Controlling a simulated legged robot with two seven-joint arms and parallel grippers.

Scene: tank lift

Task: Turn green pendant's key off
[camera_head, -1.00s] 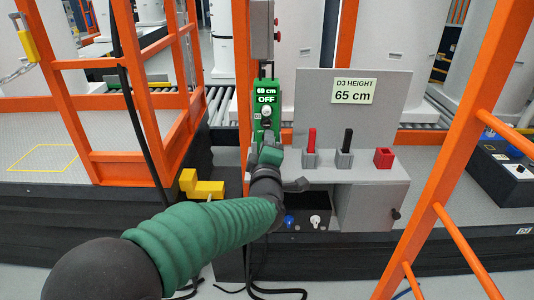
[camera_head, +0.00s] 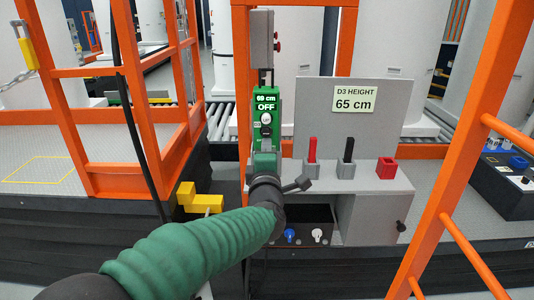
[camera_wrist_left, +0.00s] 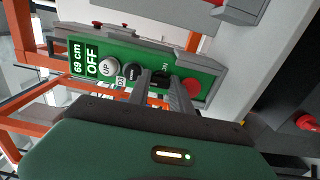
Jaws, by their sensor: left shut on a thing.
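In the left wrist view the pendant (camera_wrist_left: 188,62) lies sideways, with the same display (camera_wrist_left: 84,57) and the UP button (camera_wrist_left: 109,66). My left gripper (camera_head: 266,158) is at the pendant's lower part. In the left wrist view its fingers (camera_wrist_left: 160,78) straddle a small dark part, seemingly the key, which they mostly hide. My right gripper is not in view.
Yellow blocks (camera_head: 200,197) are at left. Orange rails (camera_head: 455,150) frame the right.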

